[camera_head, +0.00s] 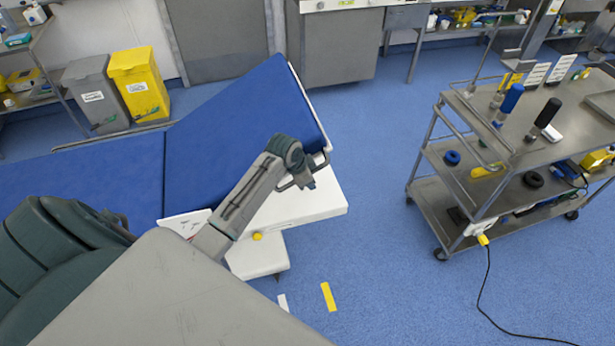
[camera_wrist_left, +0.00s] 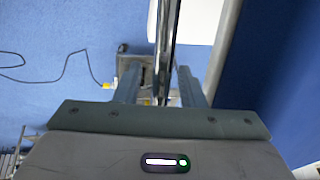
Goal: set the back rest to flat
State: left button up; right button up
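The operating table has a blue padded back rest (camera_head: 245,105), tilted up at an angle from the flat blue seat section (camera_head: 90,170). A light-coloured edge with a rail (camera_head: 326,157) runs along the end of the back rest. My left gripper (camera_head: 302,182) is at the near corner of that end, partly hidden by my wrist. In the left wrist view its two fingers (camera_wrist_left: 162,88) are apart, with a metal bar (camera_wrist_left: 166,45) running between them. Gaps show beside the bar, so it does not look clamped. My right gripper is not in view.
A white table base part (camera_head: 300,203) lies under the back rest. A steel cart (camera_head: 470,150) with bottles stands at the right, its cable on the floor. Yellow (camera_head: 140,82) and grey (camera_head: 92,95) bins stand at the back left. Blue floor between table and cart is clear.

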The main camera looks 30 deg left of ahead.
pick_arm(q)
grip_shut()
jog(key=w+d+f+g+y+b, duration=0.1)
jog(key=w+d+f+g+b, duration=0.1)
jog(key=f+b, duration=0.5)
jog(key=w+d+f+g+y+b, duration=0.2)
jog(key=f+b, duration=0.5)
jog(key=f, duration=1.1)
jog(key=shift+f+m+y, duration=0.2)
jog(key=shift+m+y, duration=0.1)
jog(key=shift+w+d, duration=0.1)
jog(key=shift+c, duration=1.4)
grip_release()
jog(key=shift+f, duration=0.1)
jog(key=shift+o, duration=1.4)
jog(key=shift+w+f, duration=0.1)
jog(key=shift+w, duration=0.2)
